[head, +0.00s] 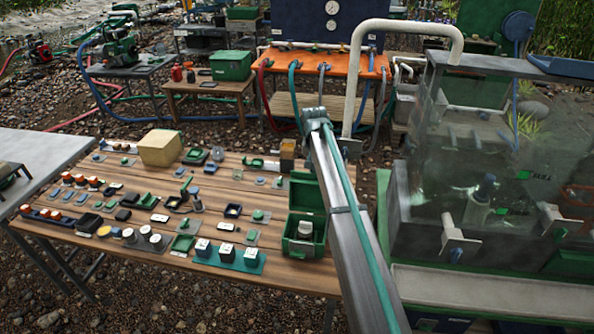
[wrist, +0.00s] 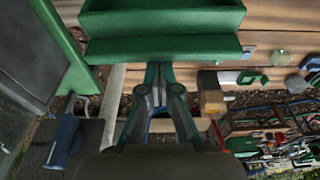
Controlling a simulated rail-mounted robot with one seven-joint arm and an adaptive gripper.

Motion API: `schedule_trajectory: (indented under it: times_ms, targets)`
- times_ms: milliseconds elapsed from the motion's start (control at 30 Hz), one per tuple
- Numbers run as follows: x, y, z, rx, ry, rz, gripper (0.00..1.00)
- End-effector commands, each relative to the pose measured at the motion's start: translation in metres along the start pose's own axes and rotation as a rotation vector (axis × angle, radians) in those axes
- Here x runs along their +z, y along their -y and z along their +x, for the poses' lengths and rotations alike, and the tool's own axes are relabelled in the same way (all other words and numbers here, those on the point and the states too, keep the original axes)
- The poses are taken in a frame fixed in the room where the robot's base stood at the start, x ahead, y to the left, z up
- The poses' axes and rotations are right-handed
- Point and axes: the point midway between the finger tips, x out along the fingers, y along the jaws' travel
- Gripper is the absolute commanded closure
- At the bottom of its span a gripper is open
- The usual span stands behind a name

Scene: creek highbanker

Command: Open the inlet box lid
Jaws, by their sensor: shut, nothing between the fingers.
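A green box (head: 303,246) stands at the right end of the wooden table. Its upper panel stands up at the back like a raised lid (head: 307,196), and a grey round-topped piece sits in front of it. A large clear-walled box (head: 470,165) with a dark rim stands at the right. I cannot tell for sure which is the inlet box. In the wrist view, my gripper (wrist: 159,68) is shut and empty, its tips close to the long edge of a green box-shaped part (wrist: 165,47); contact cannot be told. The head view does not clearly show my gripper.
The wooden table (head: 140,235) holds many small parts, a tan block (head: 160,148) and a teal tray (head: 229,259). A white pipe (head: 358,80) arches over the clear-walled box. A green frame (wrist: 68,50) stands close at the left in the wrist view.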

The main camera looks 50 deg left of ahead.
Motion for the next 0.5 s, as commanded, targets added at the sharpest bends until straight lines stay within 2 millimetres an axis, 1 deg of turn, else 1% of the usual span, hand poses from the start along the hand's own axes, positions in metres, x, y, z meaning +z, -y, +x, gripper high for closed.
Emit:
schedule_trajectory:
  times_ms: [33,100,500]
  targets:
    - [0.0127,-0.0108,-0.002,0.001,-0.013,0.008,1.0]
    - [0.0175,-0.007,-0.0075,0.001,-0.011,0.005,1.0]
    - [0.0154,-0.0056,-0.0091,0.001,-0.008,0.005,1.0]
